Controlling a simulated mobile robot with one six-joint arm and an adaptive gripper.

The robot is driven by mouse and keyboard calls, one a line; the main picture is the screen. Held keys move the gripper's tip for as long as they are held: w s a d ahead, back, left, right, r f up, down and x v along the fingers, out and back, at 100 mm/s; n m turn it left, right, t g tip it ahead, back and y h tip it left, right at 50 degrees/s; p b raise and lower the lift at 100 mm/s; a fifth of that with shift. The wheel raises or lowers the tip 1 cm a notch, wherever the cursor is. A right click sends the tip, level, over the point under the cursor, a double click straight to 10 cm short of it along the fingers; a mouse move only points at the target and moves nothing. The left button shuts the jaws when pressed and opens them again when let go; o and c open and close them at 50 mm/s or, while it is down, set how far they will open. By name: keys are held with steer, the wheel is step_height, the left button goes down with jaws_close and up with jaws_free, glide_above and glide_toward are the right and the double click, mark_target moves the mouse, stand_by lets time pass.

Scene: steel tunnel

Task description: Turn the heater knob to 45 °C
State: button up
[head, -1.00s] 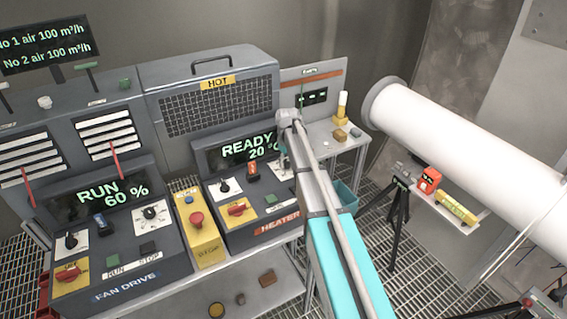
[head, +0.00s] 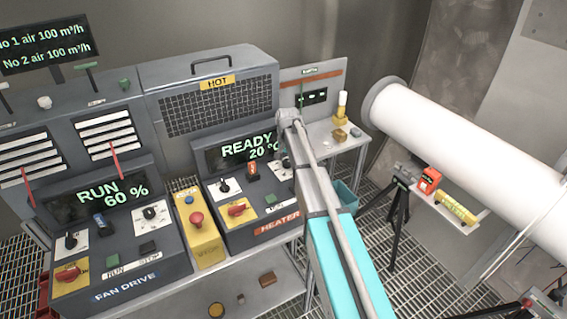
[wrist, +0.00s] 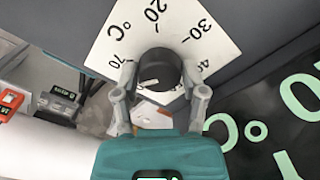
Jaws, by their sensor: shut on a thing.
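The heater knob (wrist: 158,68) is black and round with a short white pointer mark. It sits on a white dial plate (wrist: 185,22) printed with °C, 20, 30, 40 and 70 in the wrist view. My gripper (wrist: 160,90) has one finger on each side of the knob and is shut on it. I cannot tell which number the pointer mark faces. In the head view, my arm covers most of the knob and my fingers. The heater display (head: 247,148) reads READY 20 °C.
The heater panel (head: 230,220) also has a red-handled switch (head: 238,209) and another black knob (head: 224,186). The fan drive panel (head: 115,265) reads RUN 60 %. A yellow emergency-stop box (head: 205,240) stands between them. A white pipe (head: 470,150) runs to the right.

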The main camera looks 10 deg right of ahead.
steer(key=shift+s+m, duration=0.25)
steer(key=shift+m, duration=0.95)
steer(key=o, duration=1.1)
steer(key=shift+s+r, duration=0.15)
steer(key=shift+r, duration=0.05)
steer(key=shift+o, duration=0.2)
steer(key=shift+w+f, duration=0.1)
steer(key=shift+w, duration=0.1)
steer(key=shift+w, duration=0.1)
